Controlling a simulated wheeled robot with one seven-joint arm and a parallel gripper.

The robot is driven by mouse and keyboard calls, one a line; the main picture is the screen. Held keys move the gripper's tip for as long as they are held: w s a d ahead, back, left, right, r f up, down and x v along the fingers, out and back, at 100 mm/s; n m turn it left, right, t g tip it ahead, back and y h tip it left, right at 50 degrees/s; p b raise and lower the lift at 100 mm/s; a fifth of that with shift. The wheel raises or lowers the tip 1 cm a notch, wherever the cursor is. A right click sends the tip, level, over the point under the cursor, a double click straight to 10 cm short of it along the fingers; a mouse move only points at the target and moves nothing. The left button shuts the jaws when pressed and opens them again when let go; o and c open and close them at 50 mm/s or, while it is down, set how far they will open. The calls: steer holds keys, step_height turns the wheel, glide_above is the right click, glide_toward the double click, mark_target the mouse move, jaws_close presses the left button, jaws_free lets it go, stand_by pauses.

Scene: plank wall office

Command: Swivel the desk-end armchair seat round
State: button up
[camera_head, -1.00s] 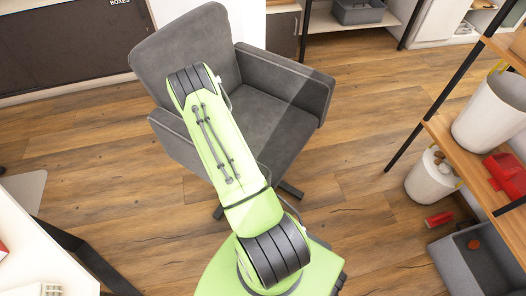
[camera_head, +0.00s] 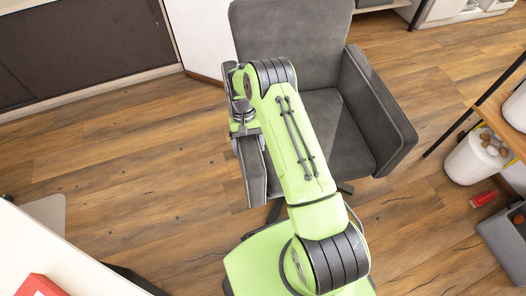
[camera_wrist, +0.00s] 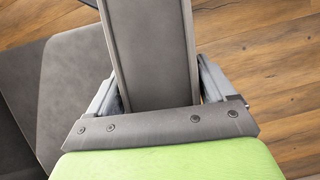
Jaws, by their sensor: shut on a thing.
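The dark grey armchair (camera_head: 323,125) stands ahead of me, its tall backrest at the top of the head view and its seat toward me. My gripper (camera_wrist: 157,92) is shut on the chair's left-hand armrest (camera_head: 254,172), one finger on each side of it. In the wrist view the armrest (camera_wrist: 148,45) runs up between the fingers, with the seat (camera_wrist: 75,85) to its left. In the head view my arm covers part of the seat and most of the chair's base.
A white desk corner (camera_head: 50,250) with a red item (camera_head: 40,286) is at lower left. A wooden shelf (camera_head: 497,110), a white bin (camera_head: 474,158) and a grey crate (camera_head: 505,240) stand at right. Plank floor (camera_head: 130,150) is clear left of the chair.

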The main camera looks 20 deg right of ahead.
steer(key=shift+m, duration=0.8)
steer(key=shift+w+a+b, duration=0.2)
steer(key=shift+w+a, duration=0.05)
steer(key=shift+w, duration=0.45)
steer(key=shift+w+a+b, duration=0.25)
steer(key=shift+w, duration=0.5)
steer(key=shift+w+a+b, duration=0.2)
steer(key=shift+w+a, duration=0.05)
steer(key=shift+w, duration=0.45)
steer(key=o, duration=1.3)
steer(key=shift+o, duration=0.2)
steer(key=p+v, duration=0.1)
steer(key=v, duration=0.3)
steer(key=p+v, duration=0.1)
steer(key=v, duration=0.3)
steer(key=p+v, duration=0.2)
steer(key=v, duration=0.2)
steer(key=shift+s+d+r, duration=0.1)
steer(key=shift+s+d, duration=0.1)
steer(key=shift+d, duration=0.1)
steer(key=shift+y, duration=0.3)
